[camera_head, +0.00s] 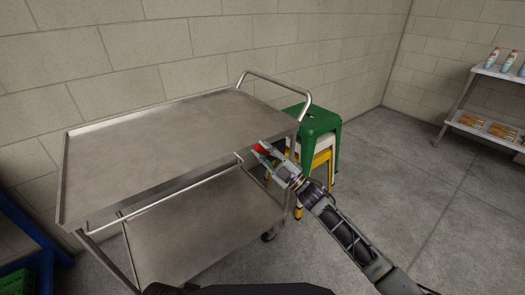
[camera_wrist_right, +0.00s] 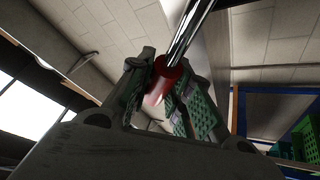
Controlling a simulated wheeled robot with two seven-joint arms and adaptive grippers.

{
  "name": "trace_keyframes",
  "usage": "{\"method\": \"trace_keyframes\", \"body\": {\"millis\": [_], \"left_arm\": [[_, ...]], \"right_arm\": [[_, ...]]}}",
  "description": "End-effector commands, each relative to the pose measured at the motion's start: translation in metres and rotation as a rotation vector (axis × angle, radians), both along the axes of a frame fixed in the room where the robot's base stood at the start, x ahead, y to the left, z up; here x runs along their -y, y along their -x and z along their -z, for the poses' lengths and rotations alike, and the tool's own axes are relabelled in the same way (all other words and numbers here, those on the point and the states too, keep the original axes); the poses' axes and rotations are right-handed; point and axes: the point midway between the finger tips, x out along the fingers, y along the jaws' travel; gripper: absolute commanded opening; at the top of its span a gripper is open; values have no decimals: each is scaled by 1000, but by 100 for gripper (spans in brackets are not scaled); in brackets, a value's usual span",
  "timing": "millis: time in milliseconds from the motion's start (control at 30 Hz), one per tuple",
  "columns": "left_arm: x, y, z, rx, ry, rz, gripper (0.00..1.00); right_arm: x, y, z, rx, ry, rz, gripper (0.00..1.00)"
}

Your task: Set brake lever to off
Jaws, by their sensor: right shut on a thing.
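The brake lever's red knob (camera_head: 258,148) shows at the near right side of the steel trolley (camera_head: 150,140). My right gripper (camera_head: 266,153) is at this knob. In the right wrist view, the red knob (camera_wrist_right: 163,86) sits between the green-padded fingers of my right gripper (camera_wrist_right: 166,92), at the end of a shiny metal rod (camera_wrist_right: 190,32). The fingers are shut on it. The lever's base and any off marking cannot be made out. My left gripper is not in view.
Stacked stools (camera_head: 318,122), green on top, stand behind the trolley's right end. A rack (camera_head: 488,72) with bottles stands at the far right. A blue frame (camera_head: 35,240) is at the left edge. The floor to the right is clear.

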Motion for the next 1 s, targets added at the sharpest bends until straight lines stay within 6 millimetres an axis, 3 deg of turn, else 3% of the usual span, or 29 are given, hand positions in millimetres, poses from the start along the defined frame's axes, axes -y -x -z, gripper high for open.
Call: {"method": "trace_keyframes", "body": {"millis": [167,200,367,1000], "left_arm": [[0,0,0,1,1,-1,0],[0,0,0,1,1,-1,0],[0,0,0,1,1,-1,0],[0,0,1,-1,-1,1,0]], "right_arm": [[1,-1,-2,-2,-6,0,0],[1,-1,-2,-2,-6,0,24],[1,-1,-2,-1,-4,0,42],[11,8,7,-2,-1,1,42]]}}
